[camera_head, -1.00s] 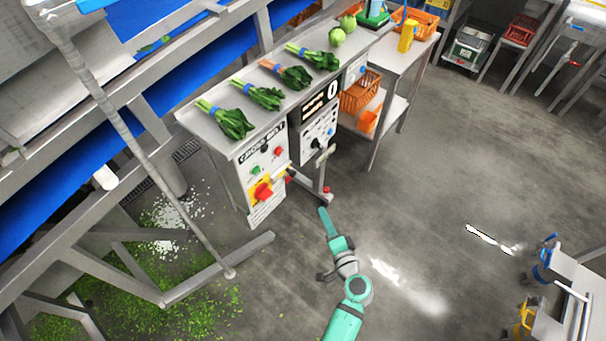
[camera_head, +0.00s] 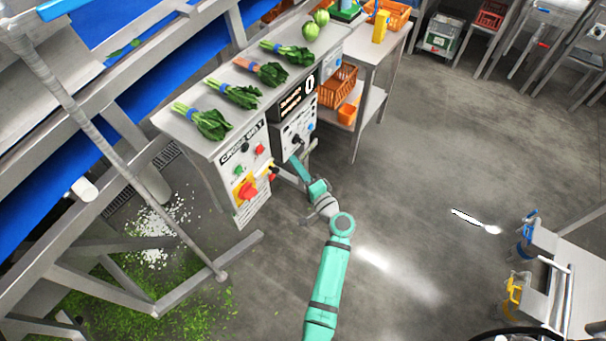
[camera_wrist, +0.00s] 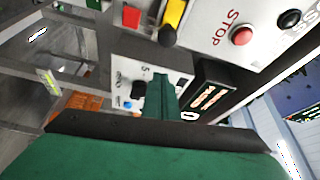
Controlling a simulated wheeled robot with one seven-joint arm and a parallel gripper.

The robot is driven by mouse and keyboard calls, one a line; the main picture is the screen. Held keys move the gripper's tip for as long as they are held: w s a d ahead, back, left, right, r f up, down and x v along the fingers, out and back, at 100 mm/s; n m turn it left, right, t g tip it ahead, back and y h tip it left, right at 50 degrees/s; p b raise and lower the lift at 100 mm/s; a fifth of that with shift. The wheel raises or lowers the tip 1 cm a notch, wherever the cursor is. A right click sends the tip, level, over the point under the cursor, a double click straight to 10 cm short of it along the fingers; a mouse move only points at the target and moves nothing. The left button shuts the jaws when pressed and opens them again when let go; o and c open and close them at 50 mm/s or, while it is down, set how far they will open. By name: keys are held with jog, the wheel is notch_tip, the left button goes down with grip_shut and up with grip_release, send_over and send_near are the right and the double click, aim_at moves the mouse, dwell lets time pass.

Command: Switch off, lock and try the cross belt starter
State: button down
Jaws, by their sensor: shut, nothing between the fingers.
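The cross belt starter (camera_head: 226,162) is a pale panel on the front of the steel bench, lettered CROSS BELT. It carries a red rotary switch on a yellow plate (camera_head: 246,189), a green button (camera_head: 239,170) and a red button (camera_head: 260,149). In the wrist view the red STOP button (camera_wrist: 242,35) and a black knob (camera_wrist: 290,18) show, with part of the yellow and red switch (camera_wrist: 173,18) at the top. My gripper (camera_head: 297,163) is shut and empty, in front of the neighbouring panel, to the right of the starter. I cannot tell whether it touches anything.
The neighbouring panel (camera_head: 297,133) has a dark display and a black knob (camera_wrist: 139,88). Greens in bunches (camera_head: 233,94) lie on the bench. A steel frame leg (camera_head: 221,274) stands at left. A side table at right holds blue and yellow items (camera_head: 513,290).

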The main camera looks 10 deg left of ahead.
jog(key=shift+s+a+f, duration=0.15)
jog(key=shift+s+a, duration=0.45)
jog(key=shift+s, duration=0.15)
jog(key=shift+s+a+f, duration=0.1)
jog(key=shift+s+a, duration=0.5)
jog(key=shift+s, duration=0.15)
